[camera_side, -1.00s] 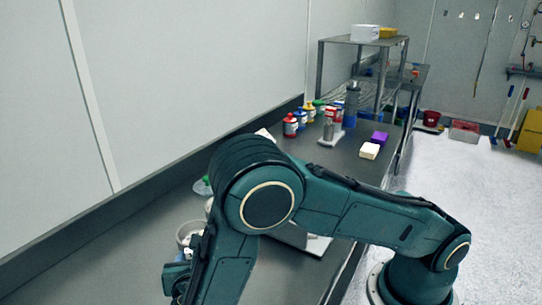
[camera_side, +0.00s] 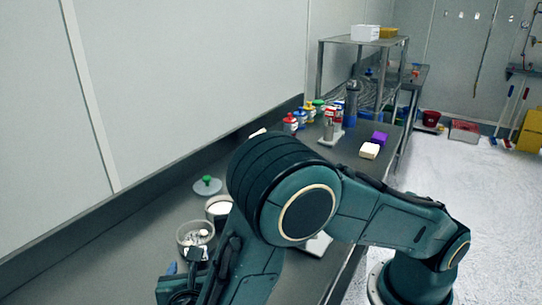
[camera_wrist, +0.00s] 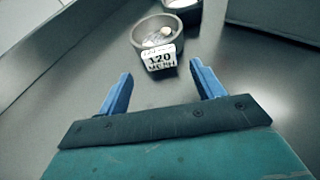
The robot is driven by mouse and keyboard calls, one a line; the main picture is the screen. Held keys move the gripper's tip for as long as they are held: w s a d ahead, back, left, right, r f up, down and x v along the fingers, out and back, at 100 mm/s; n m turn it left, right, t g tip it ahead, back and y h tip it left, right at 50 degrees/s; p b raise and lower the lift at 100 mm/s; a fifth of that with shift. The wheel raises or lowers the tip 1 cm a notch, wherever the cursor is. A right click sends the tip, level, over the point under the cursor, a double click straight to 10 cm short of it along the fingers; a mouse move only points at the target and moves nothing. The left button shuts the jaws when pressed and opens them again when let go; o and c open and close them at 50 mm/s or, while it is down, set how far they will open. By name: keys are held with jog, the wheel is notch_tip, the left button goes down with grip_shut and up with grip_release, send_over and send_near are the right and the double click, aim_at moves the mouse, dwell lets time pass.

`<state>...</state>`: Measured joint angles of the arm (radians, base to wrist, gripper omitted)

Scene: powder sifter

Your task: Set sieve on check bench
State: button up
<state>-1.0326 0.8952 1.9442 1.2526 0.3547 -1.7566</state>
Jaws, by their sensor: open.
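The sieve is a round grey pan (camera_wrist: 157,32) with a "120 MESH" label tag, and a few pale lumps lie inside it. It rests on the dark bench top; the side view also shows the sieve (camera_side: 182,240), its near right part hidden by my arm. My gripper (camera_wrist: 161,69) is open and empty, with two blue fingers spread apart. The fingers point toward the sieve's label and remain short of it. In the side view my gripper (camera_side: 175,272) is low beside the sieve's near side, mostly hidden behind its own wrist.
A pot of white powder (camera_side: 217,207) stands just behind the sieve, with a green-knobbed lid (camera_side: 207,185) farther back. Red, blue and yellow bottles (camera_side: 290,124) line the wall. The bench's left front is clear.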

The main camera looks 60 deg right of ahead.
jog(key=shift+v, duration=1.1)
jog(key=s+d+r+m+g+y, duration=0.3)
jog(key=d+r+m+g+y, duration=0.2)
jog(key=d+r+m, duration=0.85)
jog(key=s+d+r+m+y, duration=0.2)
jog(key=s+d+r+m, duration=0.1)
jog(key=s+m, duration=0.3)
jog(key=s+d+r+m+t+y, duration=0.1)
jog(key=s+d+r+m+y, duration=0.1)
jog(key=s+m, duration=0.5)
jog(key=shift+s+d+r+y, duration=0.4)
jog(key=shift+s+d, duration=0.6)
jog(key=shift+s, duration=0.9)
jog(key=shift+r, duration=0.1)
jog(key=c, duration=0.4)
